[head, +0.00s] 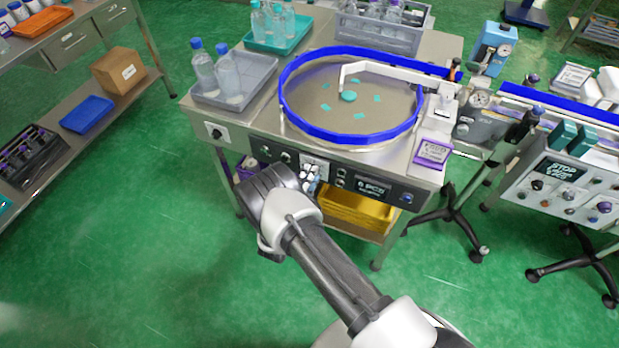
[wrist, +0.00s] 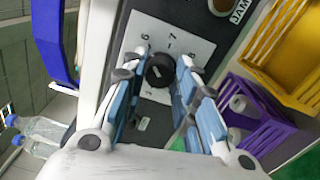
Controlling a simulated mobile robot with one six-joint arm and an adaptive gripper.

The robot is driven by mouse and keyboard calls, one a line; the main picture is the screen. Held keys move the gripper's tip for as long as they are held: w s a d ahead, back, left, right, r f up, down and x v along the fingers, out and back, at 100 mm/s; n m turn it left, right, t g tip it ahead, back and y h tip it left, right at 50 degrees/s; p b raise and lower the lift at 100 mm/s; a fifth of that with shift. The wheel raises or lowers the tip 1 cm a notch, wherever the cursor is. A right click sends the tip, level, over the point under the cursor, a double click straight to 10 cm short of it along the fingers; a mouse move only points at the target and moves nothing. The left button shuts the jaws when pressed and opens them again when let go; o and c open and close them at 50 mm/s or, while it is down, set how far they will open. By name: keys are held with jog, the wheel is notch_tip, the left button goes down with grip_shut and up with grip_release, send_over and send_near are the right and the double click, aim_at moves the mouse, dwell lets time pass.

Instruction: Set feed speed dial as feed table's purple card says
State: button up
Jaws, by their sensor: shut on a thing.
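The feed table (head: 445,60) stands in the middle of the head view, with a round blue-rimmed turntable on top. Its purple card (head: 433,152) stands at the front right corner; I cannot read its writing. On the front panel is a white dial plate (head: 314,165), which the wrist view also shows (wrist: 195,46) with small numbers, a 6 and a 7 among them. The black feed speed dial (wrist: 159,71) sits on the plate. My gripper (wrist: 157,66) is shut on the dial, its blue-padded fingers on either side. I cannot tell where the dial points.
A JAM label (wrist: 240,10) is beside the plate. A yellow crate (head: 352,212) and a purple basket (wrist: 262,128) sit under the table. Bottles (head: 228,75) stand in a grey tray on top. A STOP-marked panel (head: 565,178) stands to the right. Green floor is free at left.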

dwell(0.3)
jog(key=o, duration=1.1)
jog(key=v, duration=1.2)
